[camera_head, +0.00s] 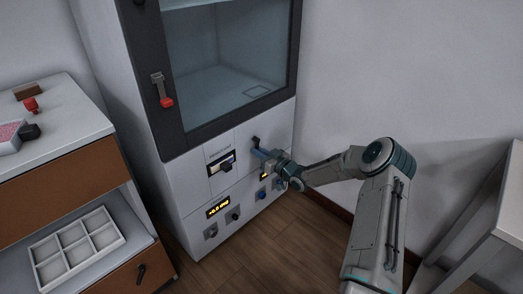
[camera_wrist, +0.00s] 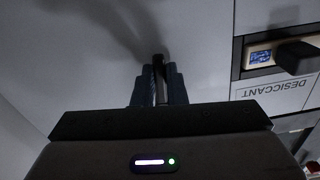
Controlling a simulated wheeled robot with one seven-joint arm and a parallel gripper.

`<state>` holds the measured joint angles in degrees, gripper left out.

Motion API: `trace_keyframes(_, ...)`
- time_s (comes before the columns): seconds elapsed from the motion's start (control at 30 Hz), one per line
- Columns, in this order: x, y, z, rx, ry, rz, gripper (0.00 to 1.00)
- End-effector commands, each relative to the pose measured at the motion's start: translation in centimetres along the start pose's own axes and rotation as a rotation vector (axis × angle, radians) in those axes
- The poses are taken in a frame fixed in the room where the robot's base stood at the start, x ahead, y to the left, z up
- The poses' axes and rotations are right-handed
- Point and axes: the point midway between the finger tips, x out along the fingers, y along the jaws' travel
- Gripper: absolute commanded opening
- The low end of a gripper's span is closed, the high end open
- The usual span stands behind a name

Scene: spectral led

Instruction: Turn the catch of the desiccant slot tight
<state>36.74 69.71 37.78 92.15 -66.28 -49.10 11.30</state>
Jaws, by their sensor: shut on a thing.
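The desiccant slot (camera_head: 221,160) is on the white front panel of the cabinet, below the glass door. It has a dark block-like handle (camera_head: 228,167). In the wrist view its label "DESICCANT" (camera_wrist: 275,90) reads upside down at the right, beside the black handle (camera_wrist: 296,57). A small dark catch (camera_head: 256,141) sits on the panel just right of the slot. My gripper (camera_head: 259,152) is at this catch, and in the wrist view its fingers (camera_wrist: 157,82) are shut on the narrow dark catch (camera_wrist: 158,62). The fingers hide most of it, so its exact turn is hard to read.
Below are lit displays (camera_head: 218,208) and several small knobs. The glass door (camera_head: 220,55) has a red-tipped handle (camera_head: 163,90). A side bench (camera_head: 60,115) with a divided tray (camera_head: 77,248) stands left. A pale table (camera_head: 490,220) stands right. Floor between is clear.

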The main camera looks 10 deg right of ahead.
Motion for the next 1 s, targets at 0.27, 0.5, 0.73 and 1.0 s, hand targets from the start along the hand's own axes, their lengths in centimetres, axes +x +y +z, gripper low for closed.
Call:
trace_keyframes(0.27, 0.0, -1.3, 0.0, 0.241, -0.006, -0.004, 0.0)
trace_keyframes(0.5, 0.0, -1.9, -0.1, 0.39, -0.006, -0.003, 0.0)
trace_keyframes(0.73, 0.0, -2.3, -0.2, 0.467, -0.007, -0.003, 0.0)
trace_keyframes(1.0, 0.0, -2.4, -0.1, 0.494, -0.008, -0.004, 0.0)
